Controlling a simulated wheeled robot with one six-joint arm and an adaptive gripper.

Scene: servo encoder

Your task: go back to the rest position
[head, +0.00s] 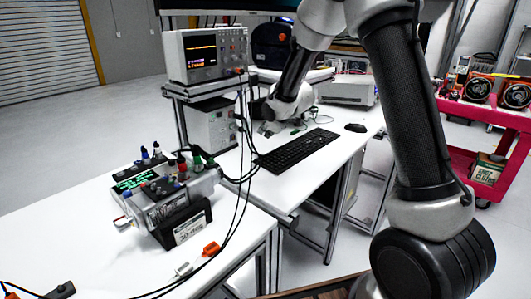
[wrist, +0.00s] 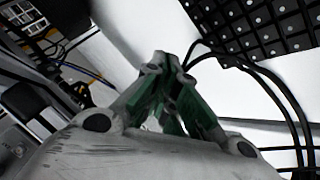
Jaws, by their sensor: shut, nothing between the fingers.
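My arm rises from the right of the head view and bends down to my gripper (head: 268,127), which hangs low over the far white desk, left of the keyboard. Its fingers are small and partly hidden there. In the wrist view my gripper (wrist: 165,68) fills the middle, its grey fingers with green pads drawn together at the tips. I see nothing held between them.
A black keyboard (head: 297,150) and mouse (head: 355,128) lie on the desk. Black cables (head: 240,190) hang between desk and near table; cables also pass close to my fingers (wrist: 262,82). A red cart (head: 480,112) stands at right.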

